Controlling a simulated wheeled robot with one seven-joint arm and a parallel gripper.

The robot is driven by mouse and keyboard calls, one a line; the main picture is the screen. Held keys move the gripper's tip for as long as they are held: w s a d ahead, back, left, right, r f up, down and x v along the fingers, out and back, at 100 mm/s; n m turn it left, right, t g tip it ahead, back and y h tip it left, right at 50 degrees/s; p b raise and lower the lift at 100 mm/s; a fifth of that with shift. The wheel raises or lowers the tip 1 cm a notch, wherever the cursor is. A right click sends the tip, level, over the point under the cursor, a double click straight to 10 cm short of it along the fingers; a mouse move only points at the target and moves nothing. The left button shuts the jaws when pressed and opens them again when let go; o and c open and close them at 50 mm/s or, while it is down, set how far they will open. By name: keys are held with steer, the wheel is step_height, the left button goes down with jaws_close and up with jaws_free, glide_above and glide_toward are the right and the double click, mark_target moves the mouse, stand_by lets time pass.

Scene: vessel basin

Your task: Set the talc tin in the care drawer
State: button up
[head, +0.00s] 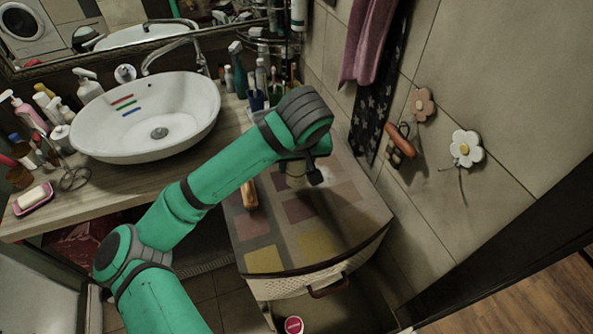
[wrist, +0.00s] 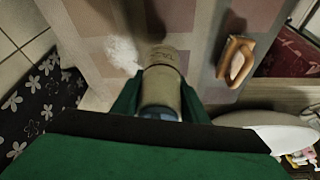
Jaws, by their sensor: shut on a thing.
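The talc tin (wrist: 162,80) is a beige cylinder with dark lettering near its top, seen in the wrist view. My gripper (wrist: 160,98) is shut on it, with one green finger on each side. In the head view the tin (head: 295,180) shows partly below my wrist, over the patchwork top of the cabinet. I cannot tell whether its base touches the top. The care drawer (head: 290,286) seems to be the woven front with a dark handle under the cabinet top.
A wooden brush (head: 249,195) lies on the cabinet top (head: 264,260), left of the tin. A white powdery patch (wrist: 122,54) is close to the tin. The basin (head: 150,115) and crowded counter are left, the tiled wall right. A red-and-white round item (head: 293,325) is below the cabinet front.

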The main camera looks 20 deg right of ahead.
mark_target(296, 172)
steer(key=shift+s+x, duration=0.2)
steer(key=shift+x, duration=0.75)
steer(key=shift+s+x, duration=0.2)
steer(key=shift+x, duration=0.8)
steer(key=shift+s+f, duration=0.1)
steer(key=shift+f, duration=0.1)
steer(key=o, duration=1.3)
